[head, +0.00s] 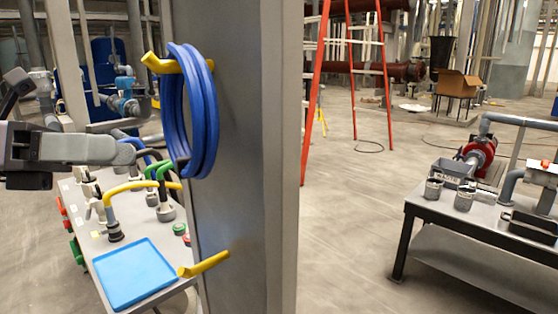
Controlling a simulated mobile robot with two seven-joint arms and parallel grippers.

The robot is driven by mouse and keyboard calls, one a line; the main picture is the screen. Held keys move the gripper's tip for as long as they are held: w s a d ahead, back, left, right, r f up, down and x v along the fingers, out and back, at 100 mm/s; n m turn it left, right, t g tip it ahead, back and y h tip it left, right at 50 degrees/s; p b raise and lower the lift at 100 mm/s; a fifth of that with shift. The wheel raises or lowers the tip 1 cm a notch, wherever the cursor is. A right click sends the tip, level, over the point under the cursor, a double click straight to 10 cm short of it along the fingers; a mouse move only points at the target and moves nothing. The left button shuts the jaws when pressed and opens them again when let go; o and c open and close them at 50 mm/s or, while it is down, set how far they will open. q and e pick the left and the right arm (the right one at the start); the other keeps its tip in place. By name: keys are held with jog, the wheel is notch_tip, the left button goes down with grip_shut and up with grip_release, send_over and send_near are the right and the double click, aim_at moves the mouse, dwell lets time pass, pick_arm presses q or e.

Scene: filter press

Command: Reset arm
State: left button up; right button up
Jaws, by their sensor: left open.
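My left gripper (118,152) reaches in from the left edge, above the grey bench. It is open, and I see nothing held in it. It is left of the coiled blue hose (171,112), with a gap between. The hose hangs on the upper yellow hook (160,64) of a grey column. My right gripper is not in view.
The grey column (240,170) stands close ahead, with a lower yellow hook (205,264) sticking out. The bench holds a blue tray (134,272) and hose fittings. A table (450,215) with equipment stands at right. Behind are a red ladder (316,80) and open floor.

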pick_arm(q)
jog(key=w+f+n+t+y, duration=0.35)
jog(key=f+n+t, duration=0.45)
jog(key=f+n, duration=0.7)
jog(key=w+f+n+t+y, duration=0.35)
jog(key=f+n+t, duration=0.35)
jog(key=f+n, duration=0.8)
jog(key=s+d+f+n+g+y, duration=0.1)
jog(key=s+f+n+g+y, duration=0.2)
jog(key=s+f+n, duration=0.3)
jog(key=s+d+f+n+g+y, duration=0.2)
jog(key=s+f+n+g+y, duration=0.2)
jog(key=s+f, duration=0.8)
notch_tip(320, 180, down, 7)
jog(key=n+g, duration=0.2)
jog(key=n, duration=0.1)
jog(key=shift+s+n, duration=0.3)
jog(key=shift+d, duration=0.1)
jog(key=shift+r, duration=0.1)
